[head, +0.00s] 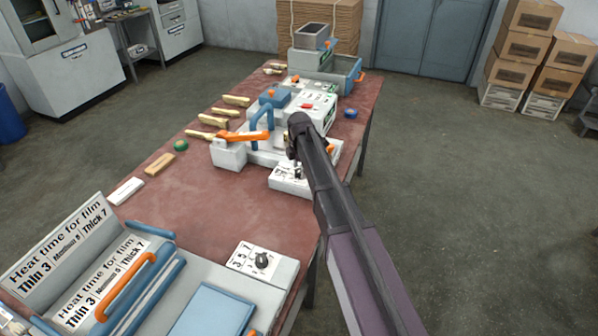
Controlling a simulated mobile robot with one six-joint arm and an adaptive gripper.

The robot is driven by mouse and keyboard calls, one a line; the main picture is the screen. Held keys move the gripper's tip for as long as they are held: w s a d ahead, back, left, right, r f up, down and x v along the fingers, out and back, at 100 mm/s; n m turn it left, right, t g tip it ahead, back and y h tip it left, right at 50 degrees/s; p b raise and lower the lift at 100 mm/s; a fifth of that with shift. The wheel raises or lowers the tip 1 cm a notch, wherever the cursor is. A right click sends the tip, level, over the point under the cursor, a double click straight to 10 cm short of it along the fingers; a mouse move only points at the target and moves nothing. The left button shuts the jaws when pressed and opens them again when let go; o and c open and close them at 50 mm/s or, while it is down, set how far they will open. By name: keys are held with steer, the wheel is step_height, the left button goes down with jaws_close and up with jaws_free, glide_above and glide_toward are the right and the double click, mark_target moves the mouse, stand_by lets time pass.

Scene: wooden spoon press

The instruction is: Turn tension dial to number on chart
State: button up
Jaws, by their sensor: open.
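A machine (230,152) with an orange lever and a blue handle stands mid-table. At its right end is a low white box (283,181) with dark marks, partly behind my arm; I cannot read the marks or make out a dial there. My gripper (295,172) points down over this box, open, its fingers small and partly hidden by my arm; contact cannot be told. A nearer grey box has a black dial (262,260) beside printed numbers. A chart (62,243) at lower left reads "Heat time for film", Thin 3, Thick 7. No chart labelled tension is readable.
The red-brown table (205,215) is clear between the two machines. Wooden pieces (160,164), a white block (126,191) and a green round item (181,145) lie along its left side. Another machine (312,62) stands at the far end.

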jaws_close()
steer(key=shift+a, duration=0.1)
